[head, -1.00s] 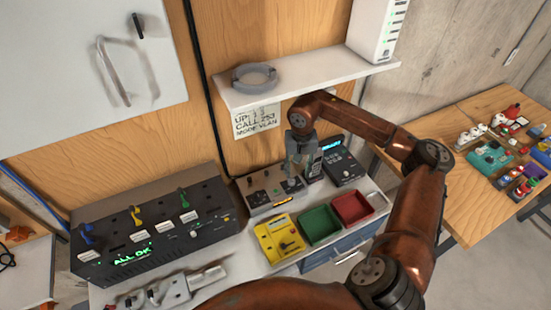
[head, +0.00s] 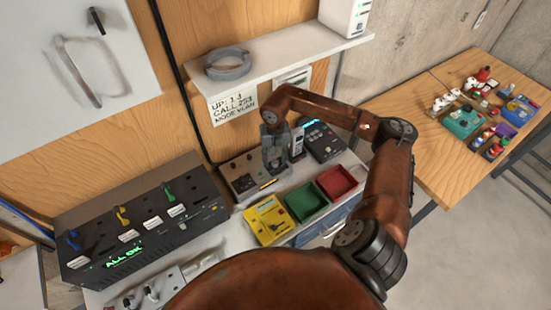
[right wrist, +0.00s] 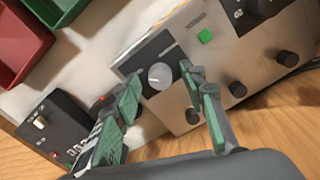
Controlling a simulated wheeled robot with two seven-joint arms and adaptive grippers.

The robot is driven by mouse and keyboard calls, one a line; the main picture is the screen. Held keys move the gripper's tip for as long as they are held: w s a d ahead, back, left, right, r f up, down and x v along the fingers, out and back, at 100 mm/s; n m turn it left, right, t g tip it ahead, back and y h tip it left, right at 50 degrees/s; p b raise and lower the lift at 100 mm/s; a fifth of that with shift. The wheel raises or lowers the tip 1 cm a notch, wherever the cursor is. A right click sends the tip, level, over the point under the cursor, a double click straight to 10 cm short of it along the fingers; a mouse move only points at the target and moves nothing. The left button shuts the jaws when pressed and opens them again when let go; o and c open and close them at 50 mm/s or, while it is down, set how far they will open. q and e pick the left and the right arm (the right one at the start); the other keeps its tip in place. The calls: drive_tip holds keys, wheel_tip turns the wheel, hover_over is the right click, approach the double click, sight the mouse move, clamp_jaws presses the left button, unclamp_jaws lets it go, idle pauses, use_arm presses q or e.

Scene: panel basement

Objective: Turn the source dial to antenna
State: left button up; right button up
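A pale grey round dial (right wrist: 159,77) with a pointer mark sits on a black plate on the grey panel box (right wrist: 205,60), in the right wrist view. Its labels are too small to read, so I cannot tell its setting. My right gripper (right wrist: 161,82) is open, its green-padded fingers on either side of the dial with gaps showing. In the head view my right gripper (head: 276,165) points down over the right end of the panel box (head: 236,167) and hides the dial. My left gripper is not in view.
Several black knobs (right wrist: 237,90) and a green button (right wrist: 205,37) share the panel. A yellow box (head: 267,220), green bin (head: 305,202) and red bin (head: 337,181) stand in front. A black switch unit (head: 140,230) is left; a shelf (head: 290,58) overhangs behind.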

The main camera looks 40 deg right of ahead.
clamp_jaws()
idle(0.4)
